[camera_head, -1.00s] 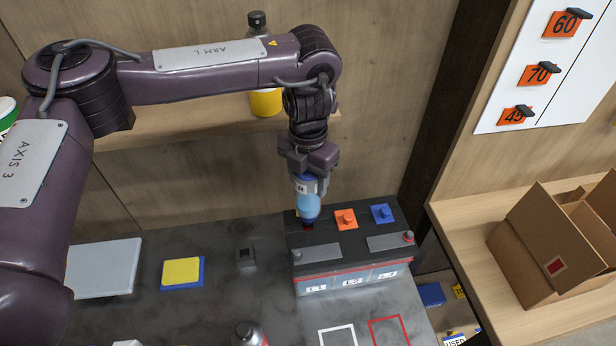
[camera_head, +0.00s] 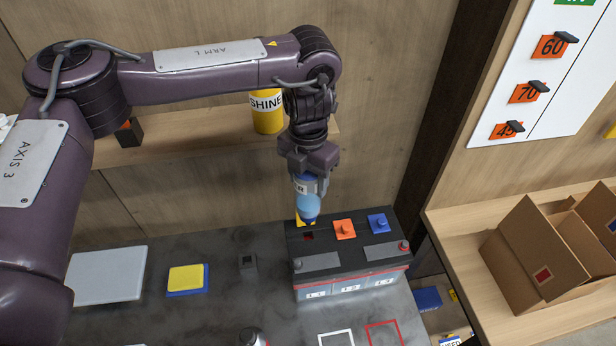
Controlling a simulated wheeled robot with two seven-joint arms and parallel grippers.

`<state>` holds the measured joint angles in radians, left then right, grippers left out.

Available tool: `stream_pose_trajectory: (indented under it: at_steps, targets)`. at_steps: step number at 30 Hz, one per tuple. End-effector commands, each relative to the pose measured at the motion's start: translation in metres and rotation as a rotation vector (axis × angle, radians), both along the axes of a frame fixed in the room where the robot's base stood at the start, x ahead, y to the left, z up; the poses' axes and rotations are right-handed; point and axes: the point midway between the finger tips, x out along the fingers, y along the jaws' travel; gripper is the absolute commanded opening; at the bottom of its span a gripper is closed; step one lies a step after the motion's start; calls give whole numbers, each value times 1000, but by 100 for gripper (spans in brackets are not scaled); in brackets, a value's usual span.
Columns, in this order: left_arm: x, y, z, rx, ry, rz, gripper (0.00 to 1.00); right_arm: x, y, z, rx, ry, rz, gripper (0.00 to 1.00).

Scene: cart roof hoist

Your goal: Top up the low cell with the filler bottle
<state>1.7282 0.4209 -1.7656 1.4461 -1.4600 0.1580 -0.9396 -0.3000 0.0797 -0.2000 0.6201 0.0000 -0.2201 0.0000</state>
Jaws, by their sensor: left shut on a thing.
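Just below the tip, an open cell hole (camera_head: 308,236) shows dark red. An orange cap (camera_head: 345,229) and a blue cap (camera_head: 378,223) sit on the other cells. Some yellow shows behind the bottle tip, partly hidden. My right gripper is out of view.
A yellow can (camera_head: 267,112) stands on the shelf behind. An open cardboard box (camera_head: 540,262) is at the right.

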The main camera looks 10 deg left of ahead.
Motion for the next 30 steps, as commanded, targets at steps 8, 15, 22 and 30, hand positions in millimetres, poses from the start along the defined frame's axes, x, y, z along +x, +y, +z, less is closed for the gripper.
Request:
stream_pose_trajectory:
  at_steps: [8,15,22,30]
  targets:
    - [0,0,24,0,-1,0,19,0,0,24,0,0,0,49]
    - [1,0,44,1,-3,0,19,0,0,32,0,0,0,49]
    - [0,0,49,0,0,0,19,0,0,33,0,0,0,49]
    - [0,0,49,0,0,0,19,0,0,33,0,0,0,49]
